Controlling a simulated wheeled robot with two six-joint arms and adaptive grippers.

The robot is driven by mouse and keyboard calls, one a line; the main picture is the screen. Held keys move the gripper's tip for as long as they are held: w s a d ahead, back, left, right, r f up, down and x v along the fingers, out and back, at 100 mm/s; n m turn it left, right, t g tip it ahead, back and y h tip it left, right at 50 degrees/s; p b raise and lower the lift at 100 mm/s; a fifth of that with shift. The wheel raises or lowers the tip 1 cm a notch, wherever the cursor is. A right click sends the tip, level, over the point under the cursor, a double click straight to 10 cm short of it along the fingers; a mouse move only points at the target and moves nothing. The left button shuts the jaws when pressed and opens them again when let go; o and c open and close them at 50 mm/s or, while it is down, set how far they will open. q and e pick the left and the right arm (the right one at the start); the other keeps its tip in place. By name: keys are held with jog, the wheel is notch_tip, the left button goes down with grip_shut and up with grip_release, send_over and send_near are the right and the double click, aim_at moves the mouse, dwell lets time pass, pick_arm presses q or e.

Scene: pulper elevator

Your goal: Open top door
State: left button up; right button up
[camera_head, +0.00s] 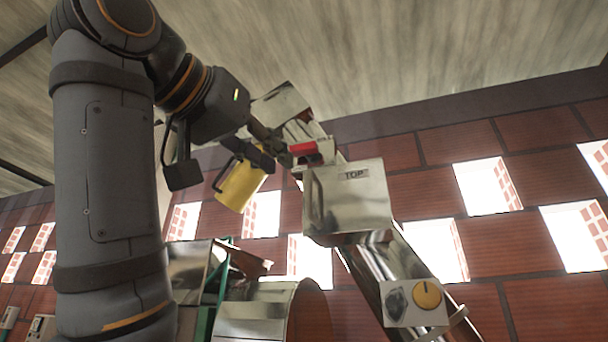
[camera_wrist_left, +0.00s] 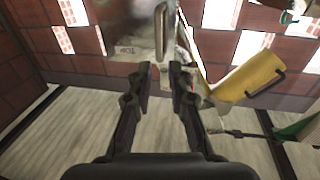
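The top door (camera_head: 365,205) is a shiny metal panel marked TOP, on the upper part of the inclined elevator tube. It looks closed. It also shows upside down in the left wrist view (camera_wrist_left: 128,38). Its bar handle (camera_wrist_left: 160,32) stands beyond my fingertips, roughly in line with the gap between them. My left gripper (camera_wrist_left: 160,78) is open and empty, with its two dark fingers apart. In the head view the gripper (camera_head: 283,155) is just left of and above the door, partly overlapped by other parts. My right gripper is in neither view.
A yellow container (camera_head: 240,187) with a black handle is close beside my left gripper; it also shows in the wrist view (camera_wrist_left: 252,78). A red part (camera_head: 303,147) sits above the door. A yellow knob (camera_head: 427,294) is lower on the tube. A brick wall (camera_head: 450,140) stands behind.

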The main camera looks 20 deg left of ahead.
aim_at(308, 188)
pick_arm(q)
jog(key=p+x, duration=0.2)
jog(key=x, duration=0.1)
jog(key=p+x, duration=0.1)
jog(key=x, duration=0.1)
jog(key=shift+w+d+r+p, duration=0.15)
jog(key=shift+d+r+p, duration=0.2)
jog(key=shift+d, duration=0.05)
jog(key=p+x, duration=0.2)
jog(key=shift+w+f, duration=0.15)
jog(key=shift+w, duration=0.25)
jog(key=w+p, duration=0.1)
jog(key=w+f+p, duration=0.1)
jog(key=p, duration=0.1)
jog(key=shift+w+d, duration=0.2)
jog(key=shift+w, duration=0.05)
jog(key=shift+w+d, duration=0.1)
jog(key=shift+w, duration=0.05)
grip_shut()
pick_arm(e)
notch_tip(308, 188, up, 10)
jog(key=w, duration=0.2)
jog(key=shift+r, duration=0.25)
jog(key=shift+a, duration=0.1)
